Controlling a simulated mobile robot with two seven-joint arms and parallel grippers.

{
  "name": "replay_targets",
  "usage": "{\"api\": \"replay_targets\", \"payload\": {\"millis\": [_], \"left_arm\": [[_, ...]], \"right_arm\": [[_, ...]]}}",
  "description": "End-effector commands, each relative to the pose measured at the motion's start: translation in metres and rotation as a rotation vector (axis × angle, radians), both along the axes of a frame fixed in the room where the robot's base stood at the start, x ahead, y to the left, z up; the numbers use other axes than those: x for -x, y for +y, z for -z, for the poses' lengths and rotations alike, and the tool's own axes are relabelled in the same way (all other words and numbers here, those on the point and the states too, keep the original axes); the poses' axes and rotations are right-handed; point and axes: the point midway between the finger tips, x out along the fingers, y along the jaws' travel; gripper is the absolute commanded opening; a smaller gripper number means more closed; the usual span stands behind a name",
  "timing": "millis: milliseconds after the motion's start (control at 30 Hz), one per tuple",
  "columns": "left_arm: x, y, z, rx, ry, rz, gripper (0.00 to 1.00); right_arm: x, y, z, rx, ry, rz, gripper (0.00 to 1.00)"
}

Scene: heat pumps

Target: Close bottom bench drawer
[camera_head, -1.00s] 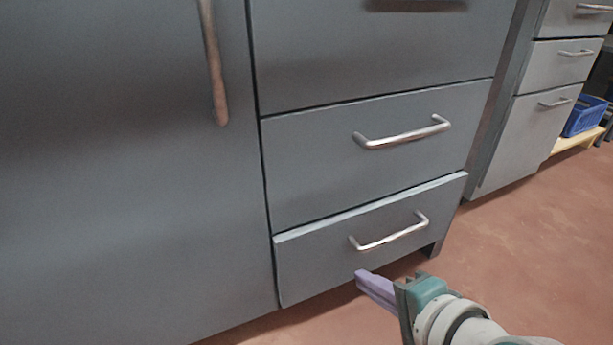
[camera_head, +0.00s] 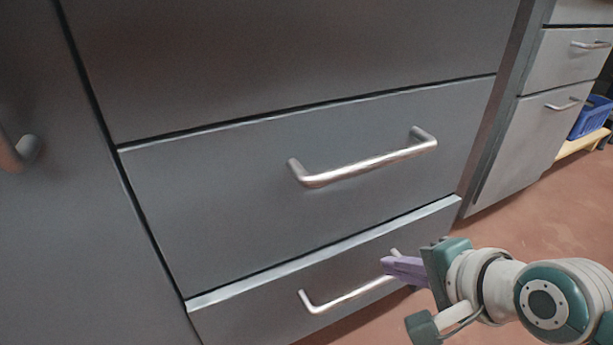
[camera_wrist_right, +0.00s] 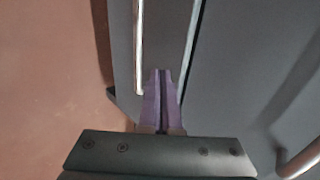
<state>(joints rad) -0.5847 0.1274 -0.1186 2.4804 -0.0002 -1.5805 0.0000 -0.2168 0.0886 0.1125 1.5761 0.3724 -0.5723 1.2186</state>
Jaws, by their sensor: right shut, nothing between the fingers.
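The bottom bench drawer (camera_head: 262,307) is grey with a silver bar handle (camera_head: 345,297). Its top edge stands slightly proud of the drawer above, so it is a little open. My right gripper (camera_head: 388,265) has purple fingers, shut and empty, at the right end of that handle in the head view, covering part of it. In the right wrist view the shut fingers (camera_wrist_right: 161,85) point at the drawer front (camera_wrist_right: 174,45), beside the handle (camera_wrist_right: 138,50). I cannot tell whether they touch the front. My left gripper is not in view.
The drawer above (camera_head: 230,200) is shut and has a similar handle (camera_head: 365,168). Another grey cabinet (camera_head: 530,125) stands at the right, with a blue crate (camera_head: 591,118) beyond it. Reddish floor (camera_head: 540,215) lies open between.

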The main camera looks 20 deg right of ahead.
Motion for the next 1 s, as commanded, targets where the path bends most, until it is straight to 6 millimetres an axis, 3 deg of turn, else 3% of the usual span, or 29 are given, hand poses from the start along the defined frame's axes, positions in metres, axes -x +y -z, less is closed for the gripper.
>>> {"api": "replay_targets", "payload": {"millis": [33,300,733,1000], "left_arm": [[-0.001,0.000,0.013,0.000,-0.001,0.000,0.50],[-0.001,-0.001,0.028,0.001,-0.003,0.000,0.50],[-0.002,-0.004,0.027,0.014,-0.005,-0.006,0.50],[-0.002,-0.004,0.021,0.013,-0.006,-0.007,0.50]], "right_arm": [[-0.009,0.001,0.009,-0.001,-0.005,-0.001,0.00],[-0.039,0.003,0.003,0.000,-0.002,0.000,0.00],[-0.043,0.003,0.001,-0.001,0.000,0.001,0.00],[-0.066,0.005,0.000,-0.001,-0.001,0.001,0.00]]}}
